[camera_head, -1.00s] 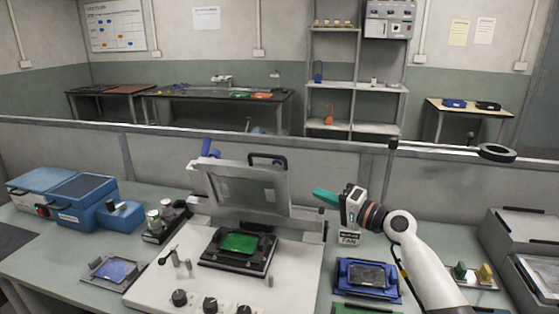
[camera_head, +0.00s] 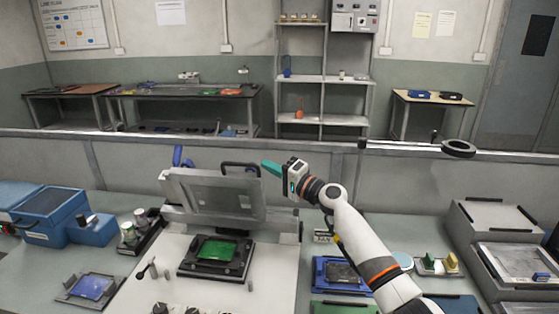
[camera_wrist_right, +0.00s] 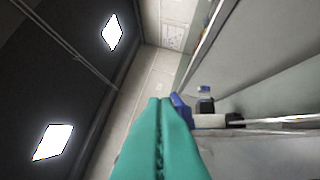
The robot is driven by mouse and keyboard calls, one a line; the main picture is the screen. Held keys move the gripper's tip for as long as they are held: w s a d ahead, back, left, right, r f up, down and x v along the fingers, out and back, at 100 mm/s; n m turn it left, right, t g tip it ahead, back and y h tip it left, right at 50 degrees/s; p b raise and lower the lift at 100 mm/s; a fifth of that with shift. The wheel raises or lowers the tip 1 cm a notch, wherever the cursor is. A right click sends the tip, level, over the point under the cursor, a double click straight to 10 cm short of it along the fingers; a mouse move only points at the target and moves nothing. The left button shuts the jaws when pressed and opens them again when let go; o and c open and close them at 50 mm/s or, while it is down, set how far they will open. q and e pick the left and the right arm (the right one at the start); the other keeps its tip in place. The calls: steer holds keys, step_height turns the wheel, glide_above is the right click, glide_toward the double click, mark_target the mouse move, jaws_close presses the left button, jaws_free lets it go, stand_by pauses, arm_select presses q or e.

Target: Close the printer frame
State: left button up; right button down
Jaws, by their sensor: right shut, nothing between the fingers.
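The printer frame (camera_head: 214,196) is a grey hinged panel, raised and tilted open above the white printer base. A black handle (camera_head: 240,165) stands on its top edge. Below it, a green board (camera_head: 216,250) lies in a black holder on the base. My right gripper (camera_head: 270,168), with teal fingers, is shut and empty beside the right end of the handle, near the frame's upper right corner. In the right wrist view its fingers (camera_wrist_right: 160,130) are together. I cannot tell whether they touch the frame. My left gripper is not in view.
Blue boxes (camera_head: 50,210) stand at the left, with a rack of jars (camera_head: 137,232) beside the printer. A blue tray (camera_head: 340,272) lies right of the base, under my right arm. Grey stacked trays (camera_head: 505,235) stand at far right. A low partition runs behind.

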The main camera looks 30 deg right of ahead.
steer(key=shift+s+a+f+p, duration=0.3)
steer(key=shift+s+a+p, duration=0.05)
steer(key=shift+s+a, duration=0.35)
